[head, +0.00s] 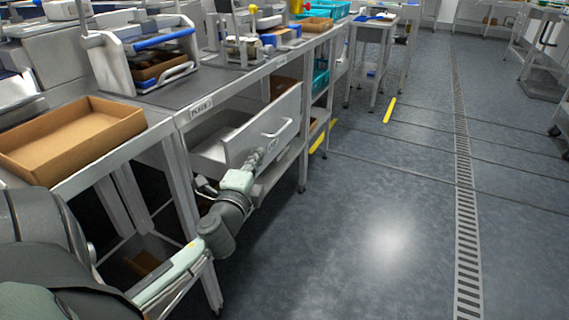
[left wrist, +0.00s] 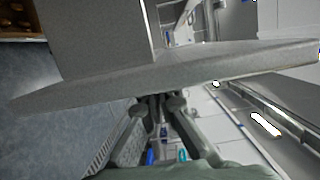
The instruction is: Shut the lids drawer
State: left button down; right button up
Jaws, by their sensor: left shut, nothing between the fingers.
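The lids drawer (head: 240,145) is pulled out from under the grey bench, and its light grey front carries a bar handle (head: 277,128). The inside that shows looks empty. My left gripper (head: 258,157) is shut and empty, at the lower part of the drawer front, below the handle. In the left wrist view my left gripper (left wrist: 160,102) points at a grey panel (left wrist: 150,80) that looks like the drawer front. I cannot tell whether the fingertips touch it. My right gripper is out of view.
A cardboard tray (head: 75,140) lies on the bench at the left. A white machine with a blue bar (head: 163,38) stands on the bench behind the drawer. The floor to the right, by the drain grate (head: 465,220), is clear.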

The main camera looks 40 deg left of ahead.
aim_at(216, 156)
pick_arm(q)
jog(key=a, duration=0.3)
jog(key=s+a, duration=0.1)
jog(key=a, duration=0.3)
jog(key=s+a+p, duration=0.1)
jog(key=a, duration=0.2)
jog(key=shift+s+a, duration=0.2)
jog(key=shift+s, duration=0.05)
jog(key=shift+s+a, duration=0.2)
jog(key=shift+a, duration=0.6)
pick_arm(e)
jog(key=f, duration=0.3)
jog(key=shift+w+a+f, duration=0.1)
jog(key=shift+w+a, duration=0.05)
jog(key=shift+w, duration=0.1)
pick_arm(q)
jog(key=shift+a, duration=0.1)
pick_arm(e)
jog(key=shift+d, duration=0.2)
